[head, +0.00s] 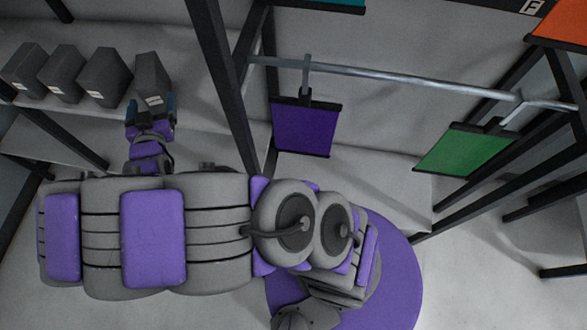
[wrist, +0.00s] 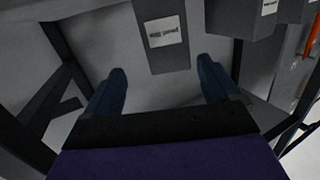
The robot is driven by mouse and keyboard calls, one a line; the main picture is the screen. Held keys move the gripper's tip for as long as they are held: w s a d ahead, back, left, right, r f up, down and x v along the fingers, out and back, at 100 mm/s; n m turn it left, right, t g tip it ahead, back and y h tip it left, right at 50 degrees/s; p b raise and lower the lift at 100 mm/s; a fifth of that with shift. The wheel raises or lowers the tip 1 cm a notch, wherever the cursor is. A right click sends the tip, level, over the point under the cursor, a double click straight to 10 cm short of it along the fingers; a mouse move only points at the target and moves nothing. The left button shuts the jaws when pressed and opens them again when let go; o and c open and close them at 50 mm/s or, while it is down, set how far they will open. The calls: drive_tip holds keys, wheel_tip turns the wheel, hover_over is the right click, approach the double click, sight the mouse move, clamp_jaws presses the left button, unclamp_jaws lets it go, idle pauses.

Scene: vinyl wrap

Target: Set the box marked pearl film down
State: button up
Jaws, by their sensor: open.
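A dark grey box (head: 153,75) with a white label stands on the shelf at the upper left in the head view, at the right end of a row. It also shows in the wrist view (wrist: 160,18), upright just beyond my fingers; its label is too blurred to read for certain. My gripper (head: 151,108) is in front of this box. In the wrist view my gripper (wrist: 163,84) is open, with one blue finger to each side of the box's near end and gaps between. The box's far part is cut off by the wrist frame.
Several similar labelled grey boxes (head: 104,76) stand to its left on the shelf (head: 208,115). A dark post (head: 222,80) rises right of my gripper. Purple (head: 302,127) and green (head: 465,150) panels hang from a metal rail (head: 400,78). The shelf right of the box looks bare.

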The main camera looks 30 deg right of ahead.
drive_tip(key=shift+w+d+g+y, duration=0.3)
drive_tip(key=shift+w+d+g, duration=0.1)
drive_tip(key=shift+w+g, duration=0.1)
drive_tip(key=shift+w+d+f+g+y, duration=0.1)
drive_tip(key=shift+d+f+g+y, duration=0.1)
drive_tip(key=shift+g+y, duration=0.6)
drive_tip(key=shift+g, duration=0.4)
drive_tip(key=shift+s+d+g+y, duration=0.1)
drive_tip(key=shift+s+g+y, duration=0.2)
drive_tip(key=shift+s+g, duration=0.2)
drive_tip(key=s+d+r+n+g, duration=0.1)
drive_tip(key=s+d+g, duration=0.3)
drive_tip(key=s, duration=0.9)
drive_tip(key=s+d+r+n+g+y, duration=0.1)
drive_tip(key=s+d+r+g, duration=0.3)
drive_tip(key=s+d, duration=0.5)
drive_tip(key=s+d+r+n+g, duration=0.1)
drive_tip(key=s+d+g, duration=0.4)
drive_tip(key=s, duration=1.2)
drive_tip(key=shift+d+r+g+y, duration=0.3)
drive_tip(key=shift+d+r, duration=0.5)
drive_tip(key=shift+d, duration=0.25)
